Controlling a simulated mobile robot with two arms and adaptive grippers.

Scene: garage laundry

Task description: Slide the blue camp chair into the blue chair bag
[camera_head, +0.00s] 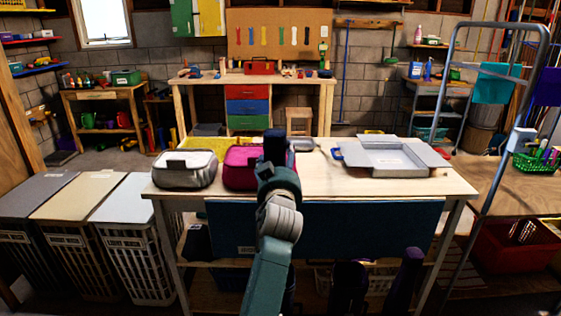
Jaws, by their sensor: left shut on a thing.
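My left arm rises from the bottom middle, and my left gripper (276,172) is in front of the worktable. It is shut on a dark blue upright thing, which looks like the folded blue camp chair (275,145). Its top shows above the gripper; most of the rest is hidden behind my arm. At the bottom, a dark upright sleeve (348,285) stands beside a purple upright roll (405,275). The sleeve may be the blue chair bag, but its colour and opening are too dark to tell. My right gripper is not in view.
The worktable (320,160) holds a grey case (185,169), a magenta case (240,168) and an open grey box (388,158). A blue panel (350,230) covers its front. Lidded hampers (120,200) stand left. A metal-framed cart (487,190) stands right.

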